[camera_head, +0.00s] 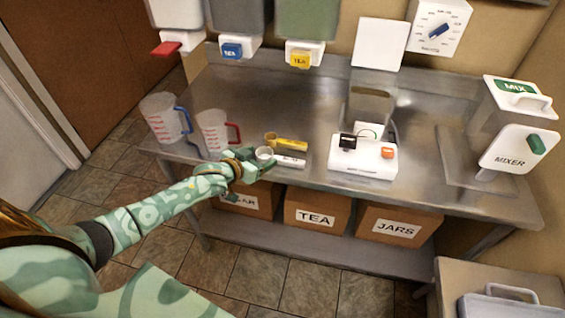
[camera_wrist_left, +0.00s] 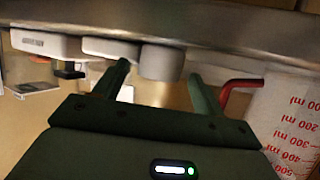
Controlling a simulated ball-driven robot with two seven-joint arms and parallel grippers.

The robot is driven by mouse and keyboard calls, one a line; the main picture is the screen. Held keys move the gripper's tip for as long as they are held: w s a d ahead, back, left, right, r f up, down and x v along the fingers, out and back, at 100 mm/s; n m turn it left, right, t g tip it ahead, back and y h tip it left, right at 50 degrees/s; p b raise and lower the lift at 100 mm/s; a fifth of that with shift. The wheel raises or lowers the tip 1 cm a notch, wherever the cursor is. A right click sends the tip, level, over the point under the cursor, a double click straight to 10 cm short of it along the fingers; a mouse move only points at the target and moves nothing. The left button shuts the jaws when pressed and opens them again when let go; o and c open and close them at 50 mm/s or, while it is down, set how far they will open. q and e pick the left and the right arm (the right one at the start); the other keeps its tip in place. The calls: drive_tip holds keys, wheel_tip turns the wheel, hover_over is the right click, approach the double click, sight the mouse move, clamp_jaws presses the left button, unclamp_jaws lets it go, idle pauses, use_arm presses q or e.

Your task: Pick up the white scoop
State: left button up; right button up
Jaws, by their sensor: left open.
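The white scoop (camera_head: 264,153) lies on the steel table near its front edge, with its cup to the left and its labelled handle pointing right. In the left wrist view its cup (camera_wrist_left: 161,65) shows between my two fingers. My left gripper (camera_head: 257,160) is open at the scoop's cup end. In the wrist view its fingers (camera_wrist_left: 160,74) are spread apart, and one overlaps the handle. I cannot tell whether they touch the scoop. Part of the scoop is hidden behind the fingers in the head view. My right gripper is out of view.
A yellow scoop (camera_head: 286,143) lies just behind. A red-handled jug (camera_head: 211,130) and a blue-handled jug (camera_head: 160,117) stand to the left. A white scale (camera_head: 362,158) stands to the right. Dispensers hang above the back. Boxes sit on the shelf below.

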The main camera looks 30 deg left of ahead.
use_arm(q)
drive_tip(key=shift+s, duration=0.1)
drive_tip(key=c, duration=1.1)
drive_tip(key=shift+o, duration=0.2)
drive_tip(key=shift+r, duration=0.1)
